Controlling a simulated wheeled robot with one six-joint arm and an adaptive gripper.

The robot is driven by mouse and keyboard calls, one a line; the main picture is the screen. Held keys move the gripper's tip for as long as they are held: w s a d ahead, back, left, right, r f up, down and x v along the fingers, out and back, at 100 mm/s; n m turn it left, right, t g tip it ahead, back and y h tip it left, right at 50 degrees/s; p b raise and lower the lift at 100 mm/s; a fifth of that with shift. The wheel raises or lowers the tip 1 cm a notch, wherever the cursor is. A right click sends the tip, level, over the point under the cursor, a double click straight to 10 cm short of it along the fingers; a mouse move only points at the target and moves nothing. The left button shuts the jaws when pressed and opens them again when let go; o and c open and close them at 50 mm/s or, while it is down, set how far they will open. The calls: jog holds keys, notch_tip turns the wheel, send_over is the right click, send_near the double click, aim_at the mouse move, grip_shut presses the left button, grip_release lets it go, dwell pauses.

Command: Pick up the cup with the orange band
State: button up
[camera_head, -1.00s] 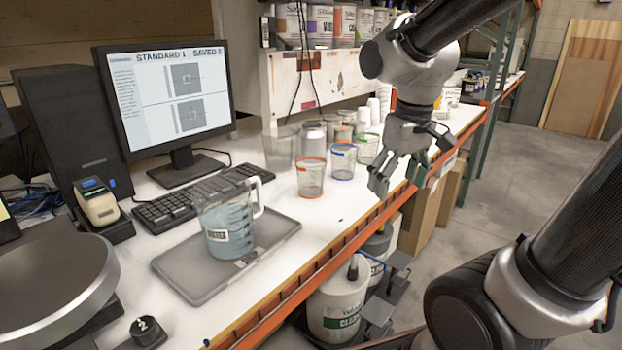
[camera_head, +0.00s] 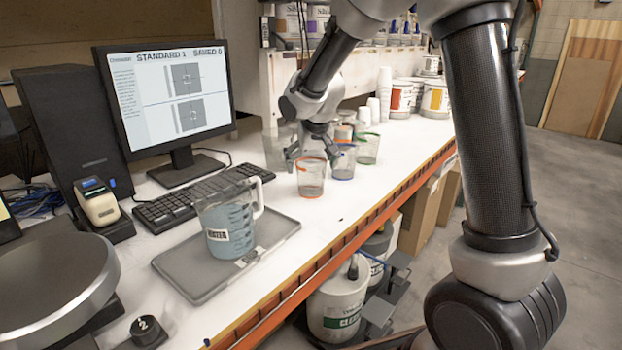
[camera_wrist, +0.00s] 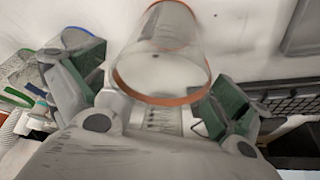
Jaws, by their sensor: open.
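The clear cup with the orange band (camera_head: 311,180) stands upright on the white bench, right of the measuring jug. In the wrist view the orange-banded cup (camera_wrist: 160,60) lies between and just beyond the fingers, its orange rim toward my gripper. My gripper (camera_head: 312,160) is open, its fingers spread at either side of the cup's rim. In the wrist view my gripper (camera_wrist: 160,92) shows green finger pads apart, with none seen pressing on the cup. Whether a finger touches the cup cannot be told.
A blue-banded cup (camera_head: 343,162) stands close at the right, with a green-banded cup (camera_head: 367,148) beyond. The jug (camera_head: 228,222) sits on a grey tray (camera_head: 180,265) in front. A keyboard (camera_head: 170,207) lies at the left. Bench space right of the cups is clear.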

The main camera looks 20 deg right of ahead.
jog(key=shift+x, duration=1.5)
jog(key=shift+s, duration=0.1)
jog(key=c, duration=0.7)
